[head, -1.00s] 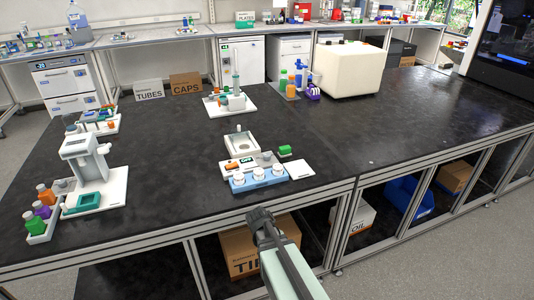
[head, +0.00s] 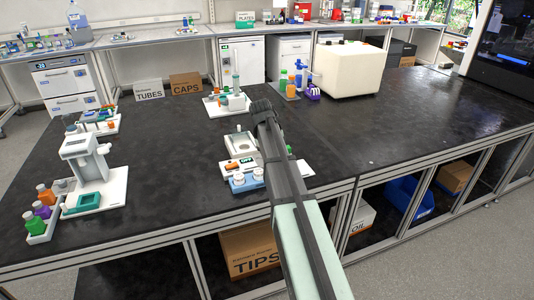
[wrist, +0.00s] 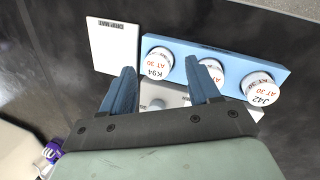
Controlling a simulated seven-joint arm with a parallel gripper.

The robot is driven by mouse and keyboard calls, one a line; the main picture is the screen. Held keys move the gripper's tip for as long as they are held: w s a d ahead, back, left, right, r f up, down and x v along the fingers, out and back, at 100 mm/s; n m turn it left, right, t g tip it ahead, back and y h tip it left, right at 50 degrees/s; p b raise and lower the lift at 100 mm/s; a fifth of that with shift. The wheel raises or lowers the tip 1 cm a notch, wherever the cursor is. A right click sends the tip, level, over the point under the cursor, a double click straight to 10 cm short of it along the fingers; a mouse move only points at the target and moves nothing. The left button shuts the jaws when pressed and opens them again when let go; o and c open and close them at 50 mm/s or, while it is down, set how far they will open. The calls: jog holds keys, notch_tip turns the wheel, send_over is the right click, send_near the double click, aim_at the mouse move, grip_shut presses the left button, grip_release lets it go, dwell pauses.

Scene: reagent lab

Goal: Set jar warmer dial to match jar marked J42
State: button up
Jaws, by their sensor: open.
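A blue rack (wrist: 228,68) holds a row of three white-lidded jars. The jar marked J42 (wrist: 260,88) is at its right end in the wrist view, with red print that looks like "AT 30". The jar marked K94 (wrist: 157,62) is at the left end, and the middle jar (wrist: 209,70) is partly hidden by a finger. The white jar warmer (head: 240,142) stands behind the rack in the head view.
A white microscope-like stand (head: 85,165) and a tray of colored bottles (head: 42,215) are at the left. A large white box (head: 348,68) stands at the back. The black table on the right is clear.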

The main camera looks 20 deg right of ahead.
jog(key=w+r+m+y, duration=0.1)
jog(key=w+r+y, duration=0.2)
jog(key=w+r, duration=0.7)
jog(key=f, duration=1)
jog(key=w+d+f, duration=0.1)
jog(key=f, duration=0.4)
jog(key=c, duration=1)
jog(key=shift+c, duration=0.2)
